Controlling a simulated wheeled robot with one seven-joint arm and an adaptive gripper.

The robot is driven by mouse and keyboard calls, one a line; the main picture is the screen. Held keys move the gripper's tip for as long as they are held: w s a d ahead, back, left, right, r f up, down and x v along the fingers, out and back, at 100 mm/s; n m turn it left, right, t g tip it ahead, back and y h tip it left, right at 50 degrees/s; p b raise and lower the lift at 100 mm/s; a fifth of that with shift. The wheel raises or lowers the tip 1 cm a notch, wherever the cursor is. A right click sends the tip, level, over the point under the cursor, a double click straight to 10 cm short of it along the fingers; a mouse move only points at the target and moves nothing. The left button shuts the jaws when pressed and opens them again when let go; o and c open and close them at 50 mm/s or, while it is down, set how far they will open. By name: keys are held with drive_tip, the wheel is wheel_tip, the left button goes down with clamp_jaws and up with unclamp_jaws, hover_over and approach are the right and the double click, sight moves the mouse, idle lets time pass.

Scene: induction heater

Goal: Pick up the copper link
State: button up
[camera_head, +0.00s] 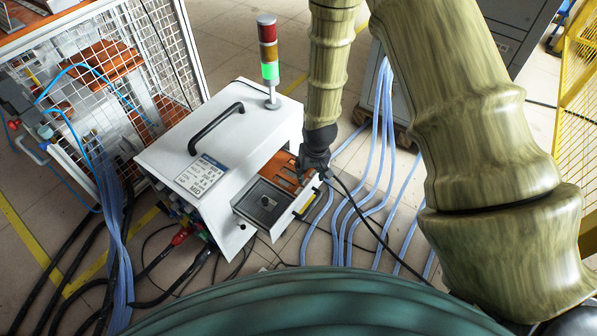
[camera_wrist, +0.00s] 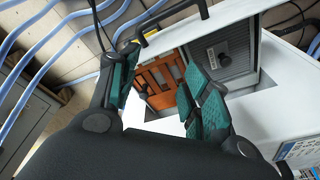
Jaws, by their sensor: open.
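Orange-brown copper pieces (camera_head: 285,172) lie inside the open front bay of the white heater cabinet (camera_head: 222,125). I cannot tell which of them is the copper link. In the wrist view the copper (camera_wrist: 163,78) shows between and beyond my fingers, as slotted plates. My gripper (camera_head: 309,172) is at the right edge of the bay, close to the copper, and hides part of it. In the wrist view my gripper (camera_wrist: 160,92) is open, with green finger pads apart on both sides. I see nothing held between them.
A grey panel with a dark knob (camera_head: 263,204) sits beside the copper in the bay. A signal tower (camera_head: 269,60) lit green stands on the cabinet, near a black handle (camera_head: 216,128). Blue hoses (camera_head: 372,190) run on the right; a mesh cage (camera_head: 120,75) stands at left.

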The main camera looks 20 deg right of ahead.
drive_tip(key=b, duration=1.4)
approach(297, 158)
drive_tip(key=s, duration=0.4)
drive_tip(key=shift+t+h, duration=0.3)
drive_tip(key=shift+t, duration=0.2)
drive_tip(key=w+f+b, duration=0.2)
drive_tip(key=b, duration=0.1)
drive_tip(key=w+f+b, duration=0.2)
drive_tip(key=f+b, duration=0.1)
drive_tip(key=shift+w+a+f, duration=0.2)
drive_tip(key=shift+w+f, duration=0.05)
drive_tip(key=shift+d+b+x, duration=0.15)
drive_tip(key=shift+b+x, duration=0.75)
drive_tip(key=shift+x, duration=0.4)
drive_tip(key=shift+d+b+x, duration=0.1)
drive_tip(key=shift+b+x, duration=0.75)
drive_tip(key=shift+x, duration=0.5)
drive_tip(key=shift+s+r, duration=0.1)
clamp_jaws()
